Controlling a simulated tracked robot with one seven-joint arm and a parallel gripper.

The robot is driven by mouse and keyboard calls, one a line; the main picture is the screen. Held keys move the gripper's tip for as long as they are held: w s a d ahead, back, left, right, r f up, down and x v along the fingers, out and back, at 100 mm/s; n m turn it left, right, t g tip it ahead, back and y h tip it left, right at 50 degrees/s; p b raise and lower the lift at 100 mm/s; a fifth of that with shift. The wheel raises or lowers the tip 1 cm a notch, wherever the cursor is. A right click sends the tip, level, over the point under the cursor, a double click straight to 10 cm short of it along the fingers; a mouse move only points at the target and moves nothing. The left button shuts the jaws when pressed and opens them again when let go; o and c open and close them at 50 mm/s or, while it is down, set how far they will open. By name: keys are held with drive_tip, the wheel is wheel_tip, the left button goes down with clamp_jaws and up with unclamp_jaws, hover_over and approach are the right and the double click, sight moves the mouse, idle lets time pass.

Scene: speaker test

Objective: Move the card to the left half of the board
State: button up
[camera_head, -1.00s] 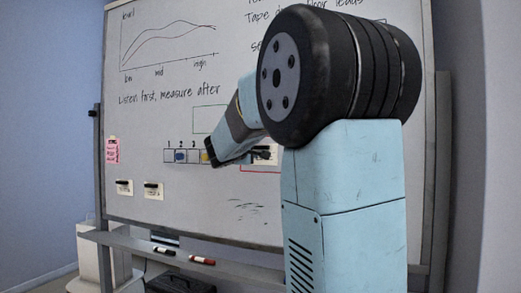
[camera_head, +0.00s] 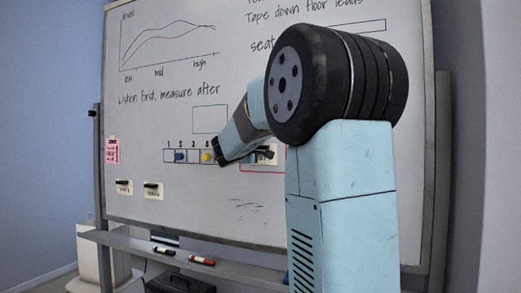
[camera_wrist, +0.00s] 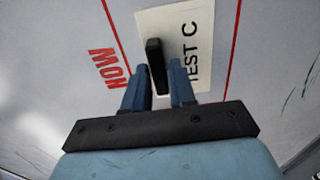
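The white TEST C card (camera_wrist: 187,25) with a black grip bar (camera_wrist: 156,62) fills the upper middle of the wrist view, within a red outline marked NOW. In the head view, part of this card (camera_head: 271,150) shows beside my gripper, at the red box on the board's right part. My gripper (camera_wrist: 159,80) is open, with its two blue fingers apart on either side of the bar's near end. Whether they touch the bar cannot be told. The whiteboard (camera_head: 190,220) stands upright. My arm hides much of its right half.
Two more cards (camera_head: 124,188) (camera_head: 153,191) with black bars sit at the board's lower left. A numbered row of boxes holds a blue magnet (camera_head: 180,156) and a yellow magnet (camera_head: 206,156). Markers (camera_head: 202,260) lie on the tray below. A green outline (camera_head: 209,119) is empty.

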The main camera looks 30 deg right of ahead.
clamp_jaws()
idle(0.7)
